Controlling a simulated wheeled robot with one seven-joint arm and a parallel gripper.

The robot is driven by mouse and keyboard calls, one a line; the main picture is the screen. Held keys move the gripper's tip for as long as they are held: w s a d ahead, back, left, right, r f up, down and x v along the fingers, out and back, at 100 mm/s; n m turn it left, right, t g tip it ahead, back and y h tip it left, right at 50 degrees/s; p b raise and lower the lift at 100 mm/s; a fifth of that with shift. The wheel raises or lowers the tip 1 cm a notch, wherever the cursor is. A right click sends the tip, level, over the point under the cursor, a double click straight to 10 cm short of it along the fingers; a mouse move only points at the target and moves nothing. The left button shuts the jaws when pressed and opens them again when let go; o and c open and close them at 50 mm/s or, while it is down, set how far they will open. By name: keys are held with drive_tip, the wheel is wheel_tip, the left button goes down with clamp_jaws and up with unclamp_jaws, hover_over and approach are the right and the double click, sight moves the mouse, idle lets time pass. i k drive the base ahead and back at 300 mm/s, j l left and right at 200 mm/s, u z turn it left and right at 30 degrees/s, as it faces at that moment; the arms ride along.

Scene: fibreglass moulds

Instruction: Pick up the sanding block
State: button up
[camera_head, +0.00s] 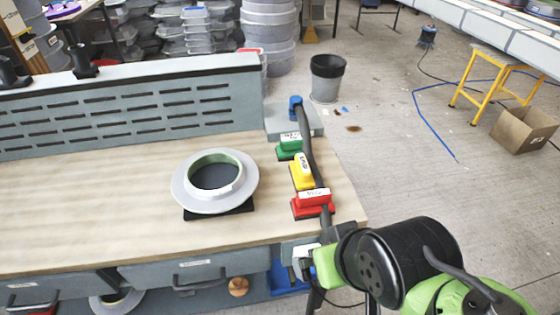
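Three handled blocks with white labels stand in a row along the right end of the workbench (90,205). They are a green block (290,149), a yellow block (302,174) and a red block (313,204), the red one nearest to me. They look like sanding blocks; the label text is too small to read surely. A dark hose (309,145) runs close along their right side.
A pale ring-shaped mould (214,181) lies on a dark base left of the blocks. A perforated panel (130,105) closes the bench's back.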

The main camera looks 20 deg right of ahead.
sight(287, 149)
drive_tip(key=l+u, duration=0.35)
drive_tip(key=k+l+u, duration=0.1)
drive_tip(key=l+u, duration=0.3)
drive_tip(key=k+l+u, duration=0.1)
drive_tip(key=l+u, duration=0.25)
drive_tip(key=k+l+u, duration=0.2)
drive_tip(key=l+u, duration=0.15)
drive_tip(key=k+l+u, duration=0.15)
drive_tip(key=u, duration=0.25)
drive_tip(key=l+u, duration=0.65)
drive_tip(key=l, duration=0.25)
drive_tip(key=l+u, duration=0.35)
drive_tip(key=k+l+u, duration=0.3)
drive_tip(key=l, duration=0.15)
drive_tip(key=l+u, duration=0.55)
drive_tip(key=k+l+u, duration=0.15)
drive_tip(key=l, duration=0.2)
